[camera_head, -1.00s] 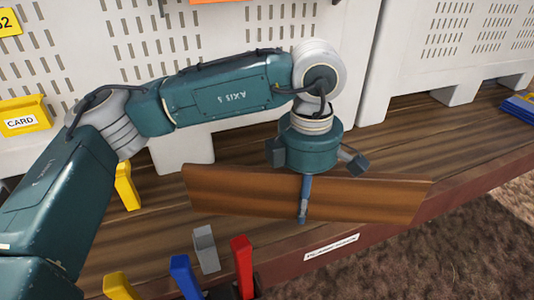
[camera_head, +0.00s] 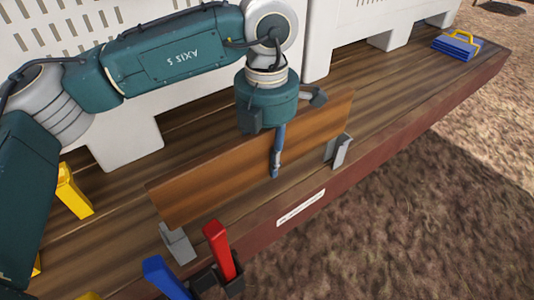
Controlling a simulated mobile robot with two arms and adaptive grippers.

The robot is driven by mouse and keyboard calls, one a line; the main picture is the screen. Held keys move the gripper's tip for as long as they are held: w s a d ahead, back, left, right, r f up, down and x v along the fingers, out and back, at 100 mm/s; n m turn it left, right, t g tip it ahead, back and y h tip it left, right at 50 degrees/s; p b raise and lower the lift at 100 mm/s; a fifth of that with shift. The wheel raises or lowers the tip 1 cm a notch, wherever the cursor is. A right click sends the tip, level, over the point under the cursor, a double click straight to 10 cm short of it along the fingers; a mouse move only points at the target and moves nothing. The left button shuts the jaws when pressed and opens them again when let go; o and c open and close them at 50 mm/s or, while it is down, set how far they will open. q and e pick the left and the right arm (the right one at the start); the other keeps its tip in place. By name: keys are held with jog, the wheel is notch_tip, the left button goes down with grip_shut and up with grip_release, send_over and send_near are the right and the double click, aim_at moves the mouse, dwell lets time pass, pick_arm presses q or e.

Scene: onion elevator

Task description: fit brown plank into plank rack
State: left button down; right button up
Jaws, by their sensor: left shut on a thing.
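The brown plank (camera_head: 220,170) stands on its long edge, slanting across the wooden deck from lower left to upper right. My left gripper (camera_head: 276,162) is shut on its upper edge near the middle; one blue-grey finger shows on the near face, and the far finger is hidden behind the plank. The plank rack shows as two grey metal brackets, one at the plank's left end (camera_head: 178,243) and one near its right end (camera_head: 340,150). The plank lines up with both brackets. I cannot tell whether its lower edge is seated in them. My right gripper is not in view.
Red (camera_head: 220,248) and blue (camera_head: 165,277) handles stand in a dark holder at the front edge. A yellow piece (camera_head: 74,192) stands at left. White slotted crates (camera_head: 345,35) line the back. A blue block with a yellow handle (camera_head: 457,46) sits far right. A white label (camera_head: 300,208) marks the deck edge.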

pick_arm(q)
jog(key=shift+s+f, duration=0.1)
jog(key=shift+f, duration=0.55)
jog(key=shift+f+b, duration=1.1)
jog(key=shift+b, duration=0.15)
jog(key=shift+f+b, duration=1.5)
jog(key=shift+f, duration=0.05)
jog(key=shift+f+b, duration=2)
jog(key=shift+f, duration=0.2)
jog(key=c, duration=1.4)
grip_release()
